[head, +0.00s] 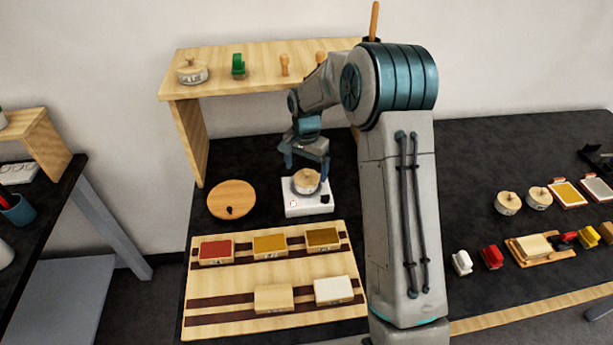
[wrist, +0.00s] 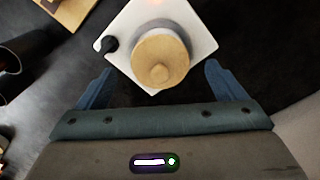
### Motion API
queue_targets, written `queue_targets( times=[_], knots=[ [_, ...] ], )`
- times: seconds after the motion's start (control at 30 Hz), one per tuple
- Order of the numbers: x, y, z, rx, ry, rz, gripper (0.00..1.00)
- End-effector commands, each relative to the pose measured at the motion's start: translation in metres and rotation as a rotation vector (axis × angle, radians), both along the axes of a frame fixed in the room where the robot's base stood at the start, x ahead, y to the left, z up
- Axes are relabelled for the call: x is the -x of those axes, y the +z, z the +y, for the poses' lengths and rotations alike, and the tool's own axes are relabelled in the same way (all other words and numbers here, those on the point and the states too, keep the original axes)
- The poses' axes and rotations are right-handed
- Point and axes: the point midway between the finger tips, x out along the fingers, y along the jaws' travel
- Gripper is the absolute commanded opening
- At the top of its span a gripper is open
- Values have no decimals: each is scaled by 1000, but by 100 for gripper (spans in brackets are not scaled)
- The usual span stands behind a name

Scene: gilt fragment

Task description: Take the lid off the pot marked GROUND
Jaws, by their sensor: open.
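A small pot with a pale wooden lid and knob (head: 306,181) stands on a white square device (head: 309,205). In the wrist view its lid (wrist: 160,64) and round knob show from above, with the lid seated on the pot (wrist: 177,32). My gripper (head: 307,163) is open above this pot, its two blue fingers (wrist: 158,78) spread to either side of the lid and apart from it. Similar lidded pots stand on the shelf (head: 192,73) and on the right table (head: 508,203) (head: 538,198). I cannot read GROUND on any pot.
A round wooden board (head: 232,199) lies left of the white device. A wooden rack (head: 230,272) with several coloured blocks is in front. The wooden shelf (head: 255,64) stands behind. Dark table top is clear between the round board and the device.

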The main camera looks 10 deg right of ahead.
Motion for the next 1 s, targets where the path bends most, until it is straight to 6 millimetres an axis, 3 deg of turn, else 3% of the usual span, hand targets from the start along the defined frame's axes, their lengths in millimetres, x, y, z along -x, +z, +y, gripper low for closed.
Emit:
queue_targets(
  times=[0.2, 0.43, 0.6, 1.0],
  knots=[
    [0, -22, 0, 0, 1, 1, 90],
    [0, -24, 0, 1, 1, -1, 90],
    [0, -23, 0, 1, 1, -1, 43],
    [0, -20, 0, 0, 1, -2, 42]
  ],
)
